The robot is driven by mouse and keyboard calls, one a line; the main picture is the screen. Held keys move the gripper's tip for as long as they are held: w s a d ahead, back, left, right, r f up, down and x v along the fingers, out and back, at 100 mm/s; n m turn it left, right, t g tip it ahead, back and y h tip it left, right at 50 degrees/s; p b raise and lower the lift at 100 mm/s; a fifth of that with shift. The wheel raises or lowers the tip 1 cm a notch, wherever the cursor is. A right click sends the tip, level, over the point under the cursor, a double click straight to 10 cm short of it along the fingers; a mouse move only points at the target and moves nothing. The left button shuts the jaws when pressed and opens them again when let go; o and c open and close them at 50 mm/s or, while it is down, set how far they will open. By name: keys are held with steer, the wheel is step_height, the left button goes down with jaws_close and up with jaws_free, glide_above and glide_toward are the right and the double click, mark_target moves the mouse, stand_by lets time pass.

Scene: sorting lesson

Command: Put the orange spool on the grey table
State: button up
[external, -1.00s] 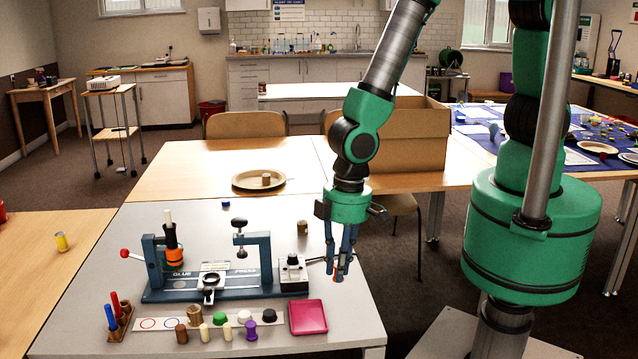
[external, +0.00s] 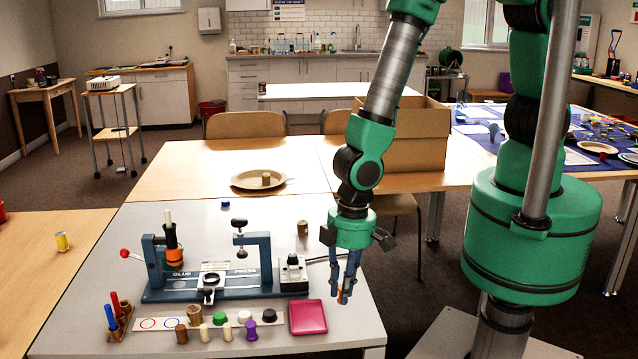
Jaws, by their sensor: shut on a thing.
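My gripper (external: 345,296) is pointing down over the right part of the grey table (external: 345,335), to the right of the pink tray. It is shut on a small orange thing, the orange spool (external: 341,296), which is mostly hidden between the blue fingers. The spool is low, close to the tabletop; I cannot tell whether it touches it.
The pink tray (external: 308,317) and a strip with several spools lie in front. The table's right edge is near my gripper.

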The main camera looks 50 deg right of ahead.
steer(key=b, duration=0.2)
glide_above(274, 336)
steer(key=shift+s+f, duration=0.1)
steer(key=shift+f, duration=0.65)
steer(key=shift+d, duration=0.1)
steer(key=shift+f+b, duration=0.5)
steer(key=shift+f, duration=1.3)
steer(key=shift+f, duration=0.1)
steer(key=o, duration=0.7)
steer(key=r, duration=0.4)
steer(key=r+p, duration=0.1)
steer(key=r, duration=0.3)
steer(key=d+r+p, duration=0.1)
steer(key=r, duration=0.3)
steer(key=shift+s+r, duration=0.1)
steer(key=shift+s, duration=0.2)
